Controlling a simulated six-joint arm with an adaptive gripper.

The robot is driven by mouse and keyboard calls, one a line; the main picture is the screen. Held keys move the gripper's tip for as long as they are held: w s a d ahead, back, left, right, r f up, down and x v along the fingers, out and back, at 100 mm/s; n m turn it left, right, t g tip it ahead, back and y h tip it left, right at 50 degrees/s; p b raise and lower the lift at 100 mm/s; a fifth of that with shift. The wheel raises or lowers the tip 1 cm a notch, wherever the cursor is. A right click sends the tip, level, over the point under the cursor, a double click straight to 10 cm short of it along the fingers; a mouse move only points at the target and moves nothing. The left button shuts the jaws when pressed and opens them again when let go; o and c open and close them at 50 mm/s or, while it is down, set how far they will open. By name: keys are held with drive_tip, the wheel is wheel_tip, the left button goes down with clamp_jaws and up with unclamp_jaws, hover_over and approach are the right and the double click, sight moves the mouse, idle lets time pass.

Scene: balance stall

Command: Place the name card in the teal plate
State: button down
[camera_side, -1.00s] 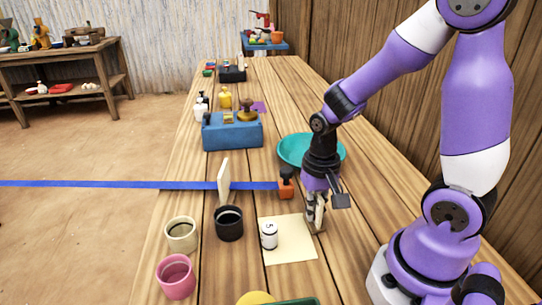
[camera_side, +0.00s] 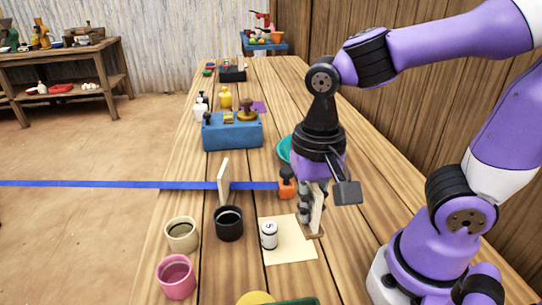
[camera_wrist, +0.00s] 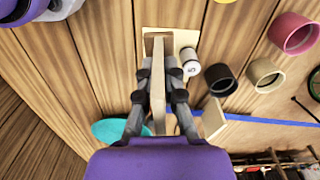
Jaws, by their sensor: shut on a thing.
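My gripper (camera_side: 309,208) is shut on the name card (camera_side: 317,217), a pale upright slab with a small brown foot. In the wrist view the card (camera_wrist: 158,75) stands between the two fingers, with its foot pointing away from the camera. The card appears held just above the table, near the right edge of the cream paper sheet. The teal plate (camera_side: 284,150) lies farther back on the table, mostly hidden behind my gripper in the side view. In the wrist view part of the plate (camera_wrist: 104,130) shows at lower left, and it looks empty there.
An orange stamp-like object (camera_side: 287,188) stands close behind my gripper. A white labelled jar (camera_side: 269,236) stands on the cream sheet (camera_side: 295,251). A black cup (camera_side: 229,223) and a pale upright panel (camera_side: 223,177) are to the left. A blue box (camera_side: 232,136) stands farther back.

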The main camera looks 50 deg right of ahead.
drive_tip(key=shift+s+a+r, duration=0.25)
drive_tip(key=shift+a+r, duration=0.2)
drive_tip(key=shift+a, duration=0.2)
drive_tip(key=w+d+r+m, duration=0.3)
drive_tip(key=w+d+m, duration=0.4)
drive_tip(key=w+d, duration=1.1)
drive_tip(key=s+d+f+m, duration=0.1)
drive_tip(key=d+f+m, duration=0.15)
drive_tip(key=d, duration=1.15)
drive_tip(key=shift+m, duration=0.35)
drive_tip(key=shift+s+d+f, duration=0.1)
drive_tip(key=shift+f, duration=2.4)
drive_tip(key=shift+s+f, duration=0.1)
drive_tip(key=shift+f, duration=2.4)
